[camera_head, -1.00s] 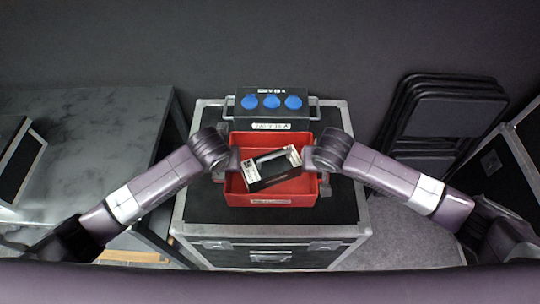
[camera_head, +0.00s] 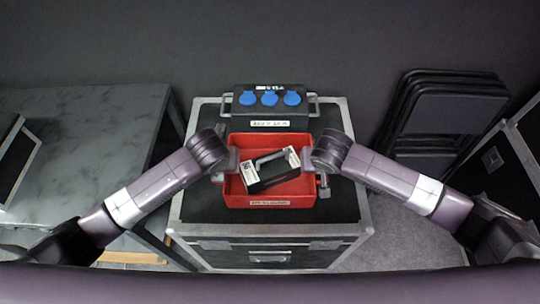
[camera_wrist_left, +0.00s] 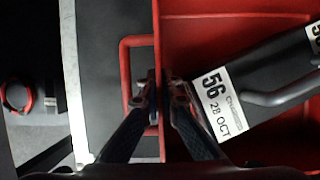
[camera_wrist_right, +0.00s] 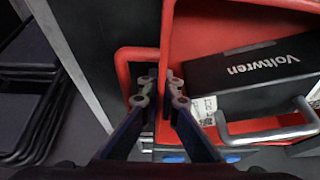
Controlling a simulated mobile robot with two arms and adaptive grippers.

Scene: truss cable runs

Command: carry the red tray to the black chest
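The red tray (camera_head: 270,200) is over the top of the black chest (camera_head: 205,205) with metal edges; I cannot tell whether it touches the lid. A black "Voltwren" unit (camera_wrist_right: 250,70) with a grey handle and white labels lies slantwise inside the tray. My left gripper (camera_wrist_left: 160,92) is shut on the tray's left wall, one finger inside and one outside, by a red loop handle (camera_wrist_left: 126,75). My right gripper (camera_wrist_right: 161,88) is shut the same way on the right wall, by another loop handle (camera_wrist_right: 120,70).
A black box with blue sockets (camera_head: 270,97) and side handles stands at the chest's back, just behind the tray. A dark table (camera_head: 95,130) with a case (camera_head: 18,155) is at left. Folded black chairs (camera_head: 445,120) and another case (camera_head: 515,160) are at right.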

